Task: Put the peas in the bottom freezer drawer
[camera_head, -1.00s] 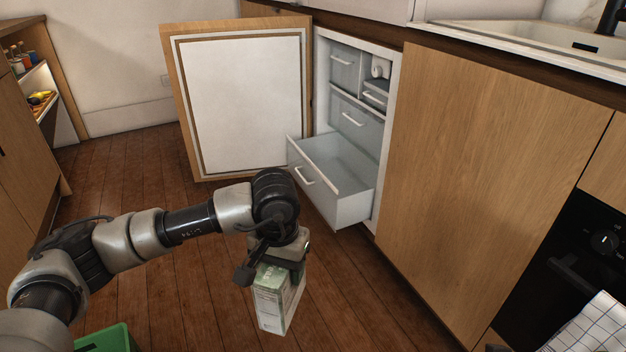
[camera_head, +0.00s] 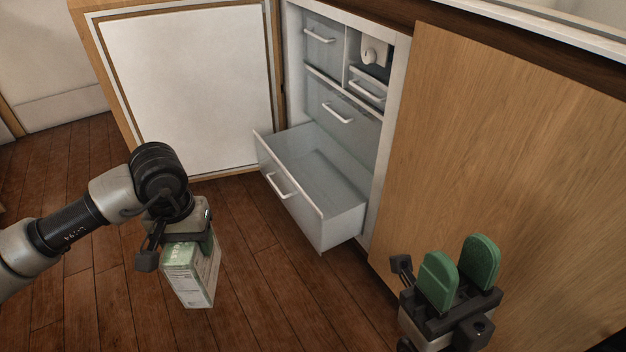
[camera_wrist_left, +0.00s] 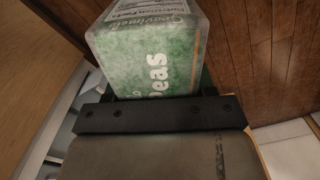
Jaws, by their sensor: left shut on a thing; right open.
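The peas are a pale green and white box (camera_head: 190,274), held upright above the wooden floor in the head view. My left gripper (camera_head: 188,242) is shut on the top of the box. The box also fills the upper middle of the left wrist view (camera_wrist_left: 150,50), with the word "Peas" readable. The bottom freezer drawer (camera_head: 322,222) is pulled out and looks empty, to the right of the box and apart from it. My right gripper (camera_head: 460,275), with green finger pads, is open and empty in front of the wooden cabinet front at lower right.
The freezer door (camera_head: 190,92) stands wide open on the left, behind my left gripper. Closed upper drawers (camera_head: 337,112) sit above the open one. A wooden cabinet panel (camera_head: 490,150) borders the freezer on the right. The floor (camera_head: 262,305) before the drawer is clear.

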